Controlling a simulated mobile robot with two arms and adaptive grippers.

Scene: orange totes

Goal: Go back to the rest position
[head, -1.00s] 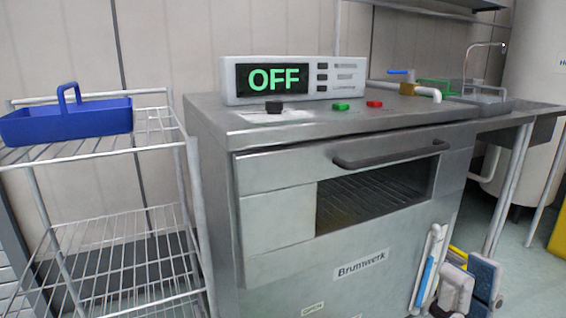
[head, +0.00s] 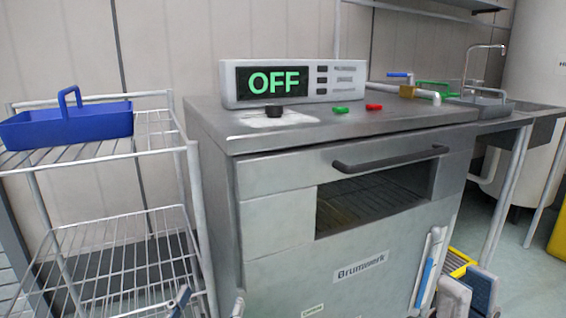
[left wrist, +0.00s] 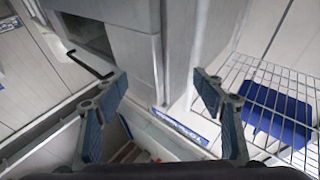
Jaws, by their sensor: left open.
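My left gripper (head: 209,304) shows only by its fingertips at the bottom edge of the head view, in front of the lower left of the oven (head: 280,275). In the left wrist view my left gripper (left wrist: 161,103) has its two blue-grey fingers wide apart, with nothing between them. My right gripper (head: 468,294) is low at the right in the head view, in front of the oven's lower right side. Its blue-grey fingers are partly cut off by the frame, and how far they stand apart is unclear.
A wire rack (head: 165,151) stands left of the oven with a blue tote (head: 70,127) on top. The display (head: 293,82) on the oven reads OFF. A dark handle (head: 390,159) juts from its front. A sink counter (head: 520,122) is at the right.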

